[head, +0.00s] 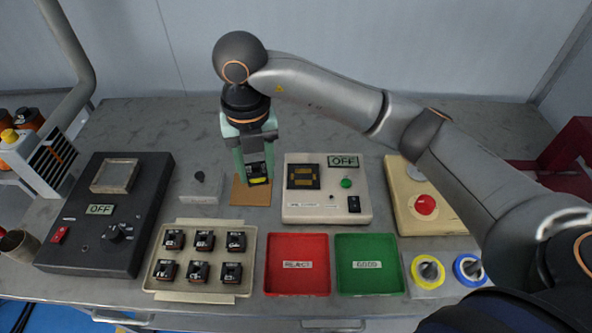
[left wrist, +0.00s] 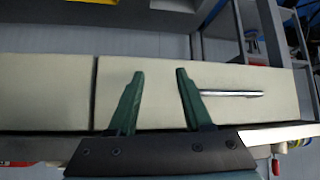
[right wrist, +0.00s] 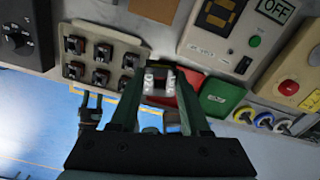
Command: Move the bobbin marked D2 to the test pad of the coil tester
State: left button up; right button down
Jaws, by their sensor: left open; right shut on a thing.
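My right gripper (head: 257,172) is shut on a dark bobbin (head: 258,180) with a yellow band, held in the air left of the coil tester (head: 325,212). My left gripper (left wrist: 158,98) is open and empty before pale drawer fronts, and out of the head view.
A cream tray (head: 203,290) holds several dark bobbins. A brown mat (head: 240,196) lies below the right gripper. Red REJECT (head: 297,284) and green GOOD (head: 367,284) trays sit in front of the tester. A black OFF machine (head: 90,240) stands left, a red-button box (head: 425,222) right.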

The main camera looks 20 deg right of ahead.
jog(key=shift+w+a+r+m, duration=0.2)
jog(key=shift+r+m, duration=0.05)
jog(key=shift+m, duration=0.3)
jog(key=shift+w+a+r+m, duration=0.15)
jog(key=shift+w+r+m, duration=0.05)
jog(key=shift+m, duration=0.35)
jog(key=shift+w, duration=0.15)
jog(key=w+d+f, duration=0.3)
jog(key=d+f, duration=0.1)
jog(key=d, duration=0.4)
send_over(304, 177)
jog(key=a, duration=0.1)
jog(key=shift+m, duration=0.3)
notch_tip(304, 177, down, 5)
jog(key=shift+s+r, duration=0.1)
jog(key=shift+r, duration=0.1)
jog(key=shift+d+f, duration=0.25)
jog(key=shift+f, duration=0.1)
jog(key=shift+d+f+p, duration=0.2)
jog(key=shift+f+p, duration=0.3)
jog(key=shift+f, duration=1.4)
jog(key=shift+c, duration=1.9)
grip_release()
notch_tip(304, 177, up, 12)
jog(key=shift+r+b, duration=0.15)
jog(key=shift+b, duration=0.2)
